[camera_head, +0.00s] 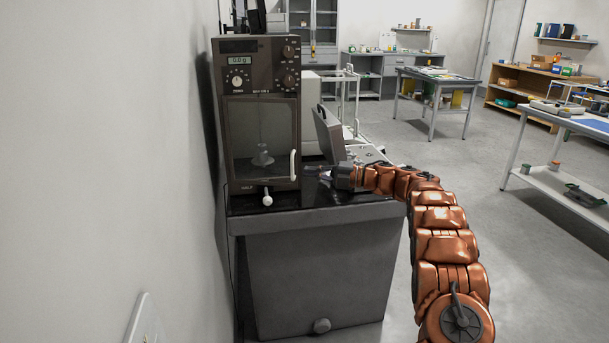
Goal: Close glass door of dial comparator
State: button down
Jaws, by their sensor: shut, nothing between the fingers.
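The dial comparator (228,62) is a tall dark brown cabinet with a small lit display, several knobs and a glass window. Its glass door (245,120) covers the front of the chamber and looks flush or nearly so with the cabinet; I cannot tell whether a small gap is left. A white handle (293,165) stands upright at the door's right edge. A pale weight (262,156) shows behind the glass. My gripper (308,171) is shut and empty, low beside the handle on its right. Whether the fingertips touch the door is too small to tell.
The comparator stands on a dark-topped grey bench (315,270) against the left wall. A tilted grey panel (328,132) and pale equipment stand behind my gripper. Tables (436,76) and a wooden shelf (535,85) are farther off. The floor to the right is open.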

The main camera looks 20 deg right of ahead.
aim_at(293, 174)
jog(key=shift+s+d+r+m+t+h+p, duration=0.55)
jog(key=shift+d+m+t+h+p, duration=0.8)
jog(key=shift+d, duration=1.35)
jog(key=shift+s+a+f+m+t+h+p, duration=0.9)
jog(key=shift+s+a+h, duration=0.25)
jog(key=shift+s+a, duration=2.25)
jog(key=p+x, duration=0.1)
jog(key=x, duration=0.2)
jog(key=d+p+x, duration=0.1)
jog(key=x, duration=0.2)
jog(key=w+x, duration=0.1)
jog(key=x, duration=0.3)
jog(key=shift+w+d+r+p, duration=0.15)
jog(key=shift+d+p, duration=0.15)
jog(key=shift+p, duration=0.1)
jog(key=shift+w+d+p, duration=0.3)
jog(key=shift+w+d, duration=0.4)
jog(key=shift+w, duration=0.05)
